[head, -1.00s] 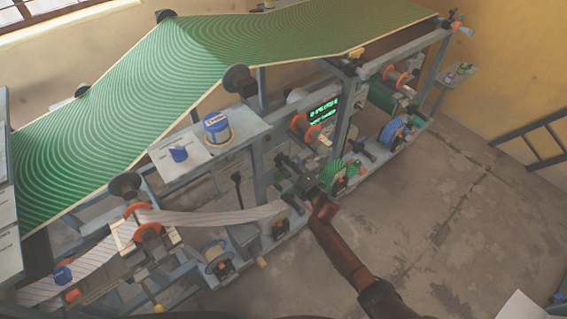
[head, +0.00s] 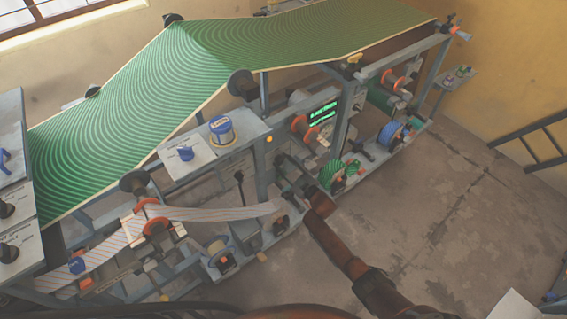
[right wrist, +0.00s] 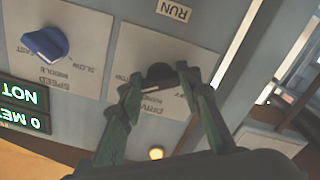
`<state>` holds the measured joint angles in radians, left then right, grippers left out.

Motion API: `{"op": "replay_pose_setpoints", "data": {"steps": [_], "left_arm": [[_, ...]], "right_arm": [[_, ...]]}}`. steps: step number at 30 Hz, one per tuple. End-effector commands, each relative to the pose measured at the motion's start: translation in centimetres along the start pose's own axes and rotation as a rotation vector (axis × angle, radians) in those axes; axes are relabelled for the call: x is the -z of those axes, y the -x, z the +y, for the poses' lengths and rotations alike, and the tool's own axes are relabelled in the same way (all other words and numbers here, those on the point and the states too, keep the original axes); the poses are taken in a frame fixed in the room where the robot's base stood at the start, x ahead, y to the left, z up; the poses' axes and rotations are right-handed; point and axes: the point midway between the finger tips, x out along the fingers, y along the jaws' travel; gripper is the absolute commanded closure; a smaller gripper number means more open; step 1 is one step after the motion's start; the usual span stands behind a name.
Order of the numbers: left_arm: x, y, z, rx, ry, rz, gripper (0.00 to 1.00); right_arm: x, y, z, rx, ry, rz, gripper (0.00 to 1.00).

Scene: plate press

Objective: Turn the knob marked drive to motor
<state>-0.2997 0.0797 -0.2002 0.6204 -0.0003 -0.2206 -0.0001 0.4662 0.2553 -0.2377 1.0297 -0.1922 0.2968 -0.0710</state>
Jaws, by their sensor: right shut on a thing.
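The drive knob (right wrist: 160,76) is black and sits on a light plate with upside-down lettering that reads DRIVE, in the right wrist view. My right gripper (right wrist: 158,82) has its two green-grey fingers on either side of the knob and is shut on it. The fingers cover part of the plate's lettering, so the knob's setting is hard to read. In the head view my right gripper (head: 286,166) reaches in at the machine's near side, where the knob is too small or hidden to make out. My left gripper is not in view.
A blue speed knob (right wrist: 46,43) sits on the neighbouring plate beside a green-lettered display (right wrist: 22,108). A yellow lamp (right wrist: 156,153) is near the drive plate. The green striped web (head: 140,105) runs above the machine.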

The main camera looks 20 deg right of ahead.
Motion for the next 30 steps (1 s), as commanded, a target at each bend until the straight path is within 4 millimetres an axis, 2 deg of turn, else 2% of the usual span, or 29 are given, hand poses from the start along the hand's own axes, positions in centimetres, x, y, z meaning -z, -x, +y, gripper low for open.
{"op": "replay_pose_setpoints", "data": {"steps": [7,21,22,30], "left_arm": [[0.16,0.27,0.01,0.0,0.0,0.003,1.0],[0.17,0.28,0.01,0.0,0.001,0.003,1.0],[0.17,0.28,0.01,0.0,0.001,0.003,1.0],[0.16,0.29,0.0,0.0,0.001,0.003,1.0]], "right_arm": [[-0.14,0.07,-0.16,0.002,-0.064,-0.003,0.92],[-0.22,0.09,-0.22,0.002,-0.077,-0.004,0.92],[-0.22,0.09,-0.21,0.002,-0.077,-0.004,0.67],[-0.11,0.04,-0.12,0.001,-0.075,-0.002,0.5]]}}
